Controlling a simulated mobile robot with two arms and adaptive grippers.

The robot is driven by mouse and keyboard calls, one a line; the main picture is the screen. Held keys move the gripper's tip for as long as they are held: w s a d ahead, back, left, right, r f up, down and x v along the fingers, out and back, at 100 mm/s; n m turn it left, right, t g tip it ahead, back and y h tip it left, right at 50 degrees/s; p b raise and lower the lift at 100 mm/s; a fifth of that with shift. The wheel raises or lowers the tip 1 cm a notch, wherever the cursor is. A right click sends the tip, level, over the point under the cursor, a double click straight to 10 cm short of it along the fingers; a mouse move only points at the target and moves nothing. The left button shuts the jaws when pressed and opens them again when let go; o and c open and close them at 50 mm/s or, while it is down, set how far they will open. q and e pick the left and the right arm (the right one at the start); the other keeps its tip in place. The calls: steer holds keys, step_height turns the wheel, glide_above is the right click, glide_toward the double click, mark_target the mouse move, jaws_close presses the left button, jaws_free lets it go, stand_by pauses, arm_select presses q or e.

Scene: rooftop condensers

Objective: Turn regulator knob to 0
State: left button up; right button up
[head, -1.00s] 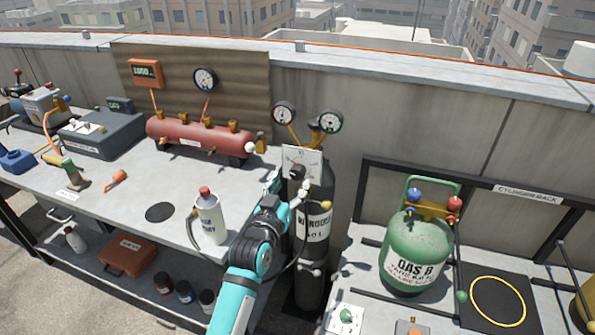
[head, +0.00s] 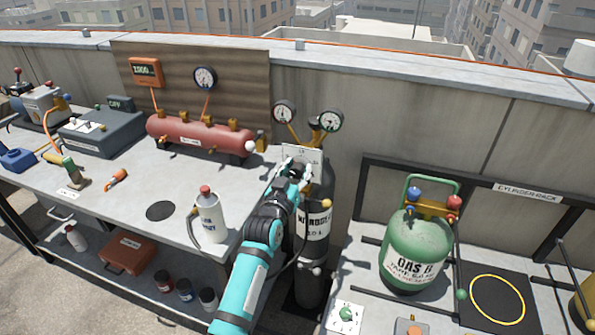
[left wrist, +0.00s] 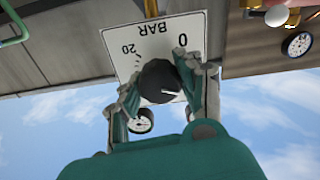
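The black regulator knob (left wrist: 160,82) sits on a white BAR plate (left wrist: 118,46) marked 0 and 20, upside down in the left wrist view. A white line on the knob points right in that view, away from the 0 mark. My right gripper is out of view.
Two gauges (head: 283,112) (head: 330,121) stand above the plate. A white bottle (head: 208,215) is on the bench left of my arm. A red tank (head: 200,137) lies behind it. A green gas cylinder (head: 415,255) stands to the right.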

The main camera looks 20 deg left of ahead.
arm_select(q)
steer(key=c, duration=0.4)
steer(key=shift+n, duration=0.3)
steer(key=shift+n+p, duration=0.5)
steer(key=shift+p, duration=0.05)
steer(key=n+p, duration=0.1)
steer(key=n, duration=0.2)
steer(key=shift+n+p, duration=0.3)
steer(key=n+p, duration=0.1)
steer(key=n, duration=0.3)
steer(key=shift+a, duration=0.1)
steer(key=shift+f+n+p, duration=0.1)
steer(key=shift+n+p, duration=0.25)
steer(key=shift+n, duration=1.75)
